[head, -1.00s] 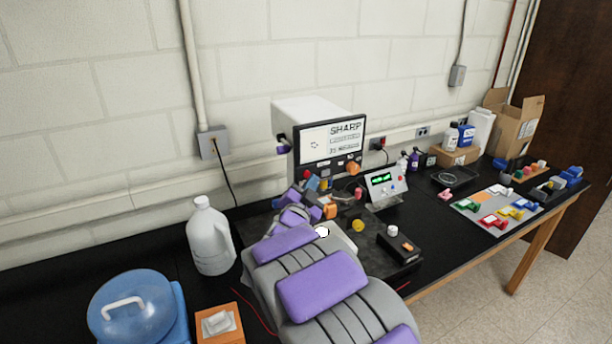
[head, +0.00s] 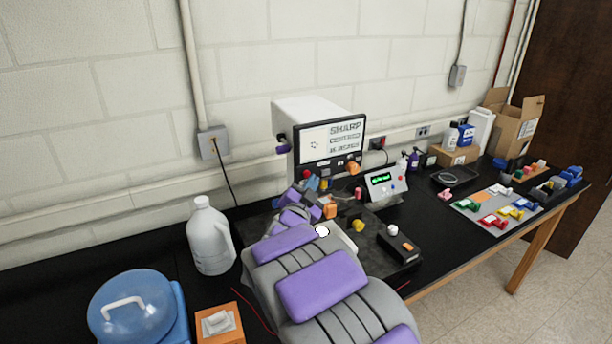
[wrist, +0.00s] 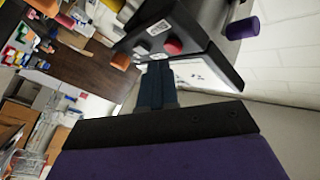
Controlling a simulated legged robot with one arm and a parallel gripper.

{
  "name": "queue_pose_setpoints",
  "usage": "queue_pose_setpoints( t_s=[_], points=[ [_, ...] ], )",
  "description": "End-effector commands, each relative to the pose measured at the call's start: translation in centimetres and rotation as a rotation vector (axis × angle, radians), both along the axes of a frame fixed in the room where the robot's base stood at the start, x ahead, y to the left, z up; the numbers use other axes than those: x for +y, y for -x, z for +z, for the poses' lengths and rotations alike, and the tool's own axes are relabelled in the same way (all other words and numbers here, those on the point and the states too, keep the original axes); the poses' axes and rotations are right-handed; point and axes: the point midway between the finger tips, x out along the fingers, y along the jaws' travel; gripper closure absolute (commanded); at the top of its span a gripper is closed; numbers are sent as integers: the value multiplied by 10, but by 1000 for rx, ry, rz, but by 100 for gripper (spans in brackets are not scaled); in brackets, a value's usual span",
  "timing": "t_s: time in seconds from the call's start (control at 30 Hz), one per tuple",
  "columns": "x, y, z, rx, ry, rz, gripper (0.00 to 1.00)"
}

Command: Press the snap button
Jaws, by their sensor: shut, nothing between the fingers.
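The machine (head: 283,118) with a screen (head: 328,143) stands against the wall. Its lower front panel carries small buttons and an orange knob (head: 354,167). A red button (head: 306,174) sits at the panel's left; a red button also shows large in the wrist view (wrist: 173,46), beside a grey button (wrist: 142,49). Labels are too small to read, so I cannot tell which is the snap button. My gripper (head: 313,183) is just below the panel's left part. In the wrist view its dark blue fingers (wrist: 155,82) are together and empty, close to the buttons; contact is unclear.
A small control box (head: 384,183) with a green readout stands right of the machine. A white jug (head: 210,238) and a blue-lidded container (head: 132,308) are on the left. A black box with a white knob (head: 398,240) sits in front. Coloured parts (head: 495,208) lie farther right.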

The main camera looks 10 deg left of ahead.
Motion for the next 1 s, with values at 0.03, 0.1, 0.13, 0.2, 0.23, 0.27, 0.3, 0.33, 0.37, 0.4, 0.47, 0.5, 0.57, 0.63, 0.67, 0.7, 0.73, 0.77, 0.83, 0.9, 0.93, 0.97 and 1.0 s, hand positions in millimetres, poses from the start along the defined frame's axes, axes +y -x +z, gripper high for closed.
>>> queue_pose_setpoints(
  t_s=[0.03,0.1,0.13,0.2,0.23,0.27,0.3,0.33,0.37,0.4,0.47,0.5,0.57,0.63,0.67,0.7,0.73,0.77,0.83,0.9,0.93,0.97,1.0],
  points=[
    [0,0,0,0,0,0,100],
    [0,0,0,0,0,0,100],
    [0,0,0,0,0,0,100],
    [0,0,0,0,0,0,100],
    [0,0,0,0,0,0,100],
    [0,0,0,0,0,0,100],
    [0,0,0,0,0,0,100],
    [0,0,0,0,0,0,100],
    [0,0,0,0,0,0,100],
    [0,0,0,0,0,0,100],
    [0,0,0,0,0,0,100],
    [0,-1,0,0,0,0,100],
    [1,-2,1,0,0,0,100],
    [2,-4,2,0,0,0,100],
    [3,-4,2,0,-1,0,100],
    [3,-5,2,1,0,1,100],
    [3,-5,2,1,0,1,100],
    [4,-6,2,1,0,1,100],
    [4,-5,2,0,0,0,100],
    [3,-5,2,0,0,0,100],
    [3,-5,2,0,0,0,100],
    [3,-5,2,0,0,0,100],
    [3,-6,2,0,0,0,100]
  ],
)
